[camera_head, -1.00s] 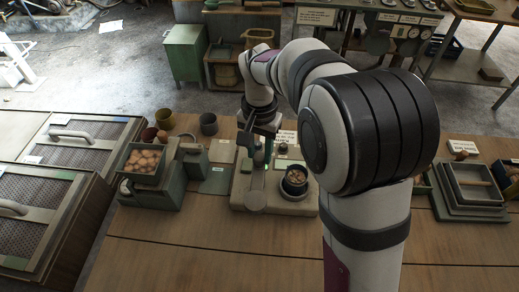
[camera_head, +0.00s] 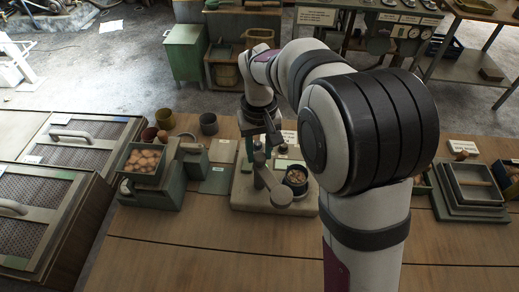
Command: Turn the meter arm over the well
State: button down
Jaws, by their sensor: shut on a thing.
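The meter arm (camera_head: 267,180) is a grey bar on the pale base plate (camera_head: 243,198). It runs from an upright post at the back to a round disc at its front end. The disc lies at the front left of the well (camera_head: 296,190), close against its rim. The well is a dark round cup with brown pieces inside, and its opening is largely uncovered. My gripper (camera_head: 262,146) points down at the back of the plate and is shut on the post end of the meter arm. The exact contact is small and partly hidden by the fingers.
A scale-like device with a tray of brown lumps (camera_head: 144,160) stands to the left. Cups (camera_head: 208,124) stand behind it. Stacked grey trays (camera_head: 474,187) are at the right. My own arm hides the table right of the well. The front wooden table (camera_head: 210,255) is clear.

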jog(key=n, duration=0.5)
jog(key=shift+r+n, duration=0.1)
jog(key=shift+n, duration=0.2)
jog(key=n, duration=0.4)
jog(key=shift+n, duration=0.6)
jog(key=c, duration=0.5)
grip_release()
notch_tip(320, 180, up, 16)
jog(key=shift+f, duration=0.15)
